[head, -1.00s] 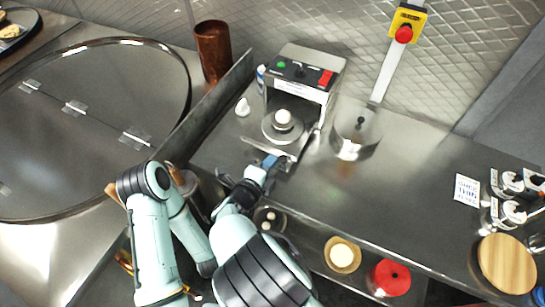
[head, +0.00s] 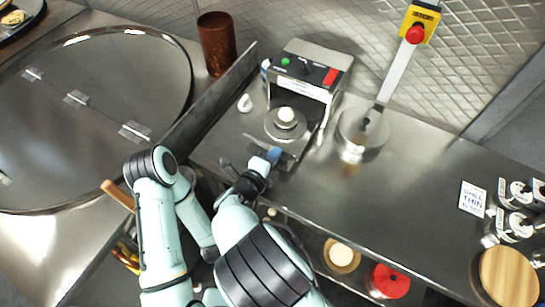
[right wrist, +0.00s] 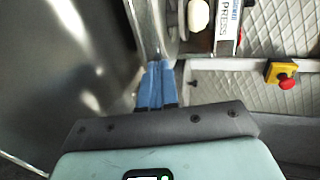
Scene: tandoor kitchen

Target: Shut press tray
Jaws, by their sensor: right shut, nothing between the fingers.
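The press (head: 318,85) is a steel box with a green and a red button, standing on the counter against the wall. Its tray (head: 270,143) sticks out at the front, with a round plate (head: 271,127) and a white dough ball (head: 287,114) on it. My right gripper (head: 273,155) is at the tray's front edge, its blue fingertips shut and empty. In the right wrist view the fingertips (right wrist: 157,88) are close to the tray's metal edge (right wrist: 147,28); I cannot tell whether they touch. My left gripper is not in view.
A dark upright panel (head: 212,100) and a copper cup (head: 217,45) stand left of the press. A round steel pan (head: 365,137) and a yellow-and-red switch (head: 418,27) are to the right. A small white piece (head: 245,104) lies beside the tray. The counter's right middle is clear.

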